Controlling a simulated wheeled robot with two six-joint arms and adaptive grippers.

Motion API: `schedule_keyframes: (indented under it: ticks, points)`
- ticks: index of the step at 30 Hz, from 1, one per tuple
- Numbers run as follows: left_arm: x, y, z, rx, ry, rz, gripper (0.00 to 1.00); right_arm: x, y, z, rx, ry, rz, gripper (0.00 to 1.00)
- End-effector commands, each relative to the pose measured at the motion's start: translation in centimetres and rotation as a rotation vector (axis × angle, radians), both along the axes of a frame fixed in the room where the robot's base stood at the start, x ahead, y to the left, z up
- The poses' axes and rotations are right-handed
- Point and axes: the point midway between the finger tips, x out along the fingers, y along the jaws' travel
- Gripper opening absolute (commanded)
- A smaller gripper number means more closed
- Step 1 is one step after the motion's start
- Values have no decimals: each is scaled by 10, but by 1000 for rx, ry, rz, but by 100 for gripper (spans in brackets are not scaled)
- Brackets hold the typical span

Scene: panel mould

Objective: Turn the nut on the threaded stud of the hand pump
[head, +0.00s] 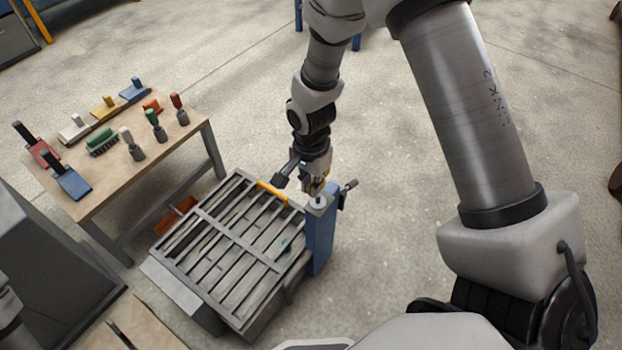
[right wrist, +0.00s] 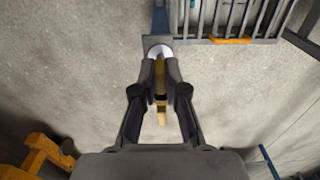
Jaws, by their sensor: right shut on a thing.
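The hand pump is a blue post (head: 320,238) at the right corner of a slatted metal mould, with a dark handle (head: 349,185) sticking out to the right. A pale round disc (head: 318,202) sits on its top; it also shows in the right wrist view (right wrist: 158,50). My right gripper (head: 312,186) is right at the pump's top. In the right wrist view my right gripper (right wrist: 160,76) is shut on a brass-coloured nut (right wrist: 160,92), held between both fingers beside the disc. The stud's thread cannot be made out. My left gripper is not in view.
The slatted mould (head: 205,212) with an orange bar (head: 272,193) lies left of the pump. A wooden table (head: 90,205) with brushes and several small tools stands farther left. A grey cabinet (head: 40,270) is at the left edge. Floor right of the pump is clear.

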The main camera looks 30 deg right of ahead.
Motion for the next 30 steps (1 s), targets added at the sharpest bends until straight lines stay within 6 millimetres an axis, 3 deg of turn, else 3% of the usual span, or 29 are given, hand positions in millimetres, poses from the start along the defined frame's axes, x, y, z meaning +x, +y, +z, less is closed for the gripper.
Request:
schedule_keyframes:
  ticks: [3,9,30]
  points:
    - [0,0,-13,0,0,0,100,0,0,-18,0,0,0,0]
    - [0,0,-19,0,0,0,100,0,0,-30,0,1,-1,0]
    - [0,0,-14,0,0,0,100,0,0,-29,0,0,0,0]
